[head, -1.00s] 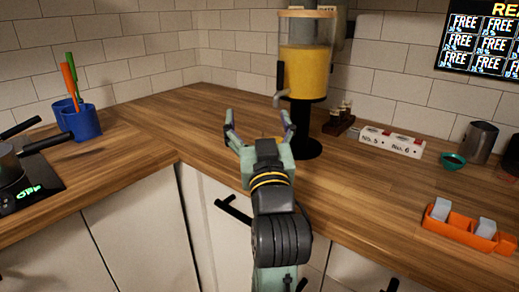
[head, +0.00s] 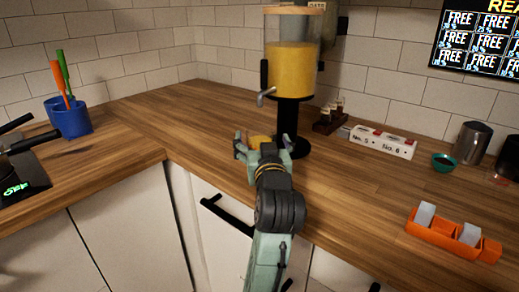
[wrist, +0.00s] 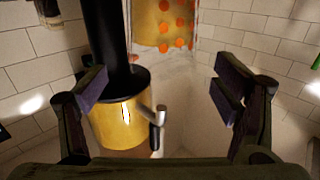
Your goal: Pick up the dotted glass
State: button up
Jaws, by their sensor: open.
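The dotted glass (wrist: 168,24) shows at the top of the wrist view, clear with orange dots and a yellow fill. The wrist view looks upside down, so the glass's rim faces down in it. In the head view a small yellow patch (head: 259,141), apparently the glass, shows just beyond my gripper, largely hidden. My gripper (head: 264,144) is open and empty, its fingers spread to either side of the glass's line. In the wrist view the open fingers (wrist: 160,86) are apart from the glass, which lies ahead between them.
The juice dispenser (head: 291,68) with its metal spout stands close behind my gripper. A white numbered box (head: 384,143), a dark rack (head: 331,118), a teal bowl (head: 443,162), a metal cup (head: 471,143) and an orange tray (head: 455,241) are to the right. The left counter holds a blue pot (head: 71,120).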

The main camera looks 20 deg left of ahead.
aim_at(259, 126)
jog(key=p+x, duration=0.1)
jog(key=x, duration=0.3)
jog(key=shift+s+a+r, duration=0.1)
jog(key=shift+r, duration=0.05)
jog(key=shift+w+a+p, duration=0.25)
jog(key=shift+w+p, duration=0.1)
jog(key=shift+w, duration=0.15)
jog(key=shift+c, duration=0.3)
jog(key=c, duration=1.8)
